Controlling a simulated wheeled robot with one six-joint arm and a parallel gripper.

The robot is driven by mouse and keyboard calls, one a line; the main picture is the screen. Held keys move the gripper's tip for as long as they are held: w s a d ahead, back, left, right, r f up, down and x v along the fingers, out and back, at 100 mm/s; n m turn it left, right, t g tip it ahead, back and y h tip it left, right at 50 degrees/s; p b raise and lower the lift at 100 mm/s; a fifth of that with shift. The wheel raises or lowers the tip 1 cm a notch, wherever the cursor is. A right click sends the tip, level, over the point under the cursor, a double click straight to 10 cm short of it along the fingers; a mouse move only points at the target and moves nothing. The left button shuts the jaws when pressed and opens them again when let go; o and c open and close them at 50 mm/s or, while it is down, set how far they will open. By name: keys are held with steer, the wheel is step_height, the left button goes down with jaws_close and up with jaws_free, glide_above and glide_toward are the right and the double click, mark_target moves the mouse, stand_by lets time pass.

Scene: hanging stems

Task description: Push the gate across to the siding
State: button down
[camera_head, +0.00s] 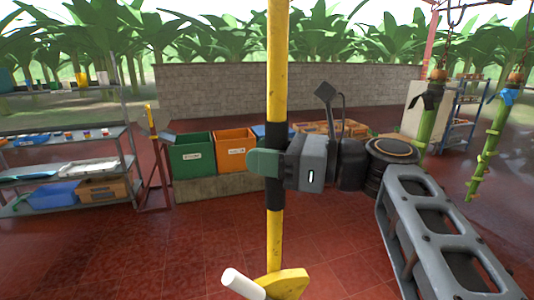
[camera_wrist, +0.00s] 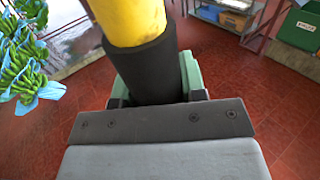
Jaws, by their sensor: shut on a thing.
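A yellow pole (camera_head: 278,60) stands upright through the middle of the head view, with a black sleeve (camera_head: 275,200) around its middle. I cannot tell for certain whether this pole is part of the gate; its top is out of view. My gripper (camera_head: 272,163) is shut on the black sleeve, with a green finger showing on the left and the grey gripper body on the right. In the wrist view the yellow pole (camera_wrist: 133,18) and sleeve (camera_wrist: 147,70) rise from between the green fingers. No siding can be made out.
A yellow piece with a white rod end (camera_head: 244,284) is at the pole's foot. Green (camera_head: 193,157) and orange (camera_head: 235,150) bins stand behind, a shelf rack (camera_head: 70,165) at left. Green stems (camera_head: 484,150) hang at right; blue-green fruit bunches (camera_wrist: 22,60) show at the wrist view's left.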

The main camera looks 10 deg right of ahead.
steer(key=shift+r, duration=0.1)
steer(key=c, duration=0.7)
jaws_free()
steer(key=shift+w, duration=0.2)
